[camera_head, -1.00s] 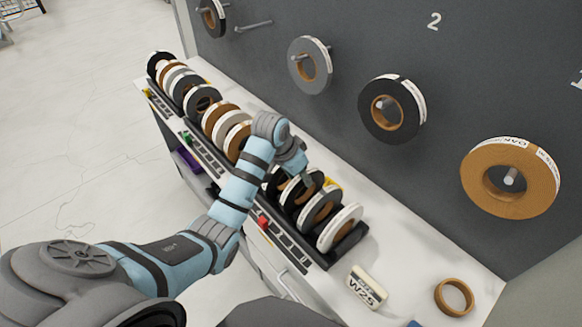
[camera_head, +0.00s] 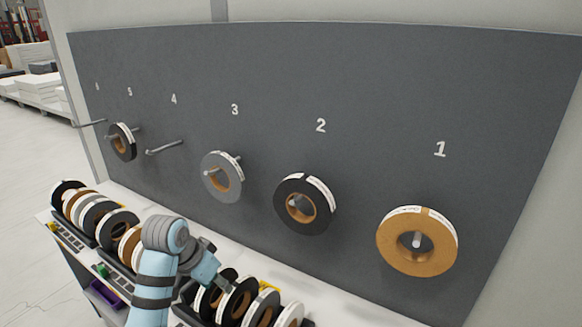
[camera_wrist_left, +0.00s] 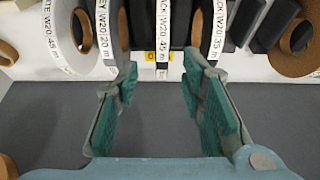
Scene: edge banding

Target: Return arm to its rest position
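My left arm comes up at the bottom of the head view, its gripper (camera_head: 222,282) low over the row of tape rolls and partly hidden by its wrist. In the left wrist view the gripper (camera_wrist_left: 160,75) is open, green pads wide apart, with nothing held. Labelled rolls stand just beyond the fingertips, such as a black one (camera_wrist_left: 203,25); I cannot tell whether the fingers touch any. In the head view, the front rolls, including a black one (camera_head: 238,300), stand upright beside the gripper. My right gripper is not in view.
A grey board (camera_head: 380,100) with numbered pegs rises behind the counter. A brown roll (camera_head: 390,245) hangs at 1, a black roll (camera_head: 284,205) at 2 and a grey roll (camera_head: 209,178) at 3. Peg 4 (camera_head: 165,147) is bare. More rolls (camera_head: 105,222) stand at left.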

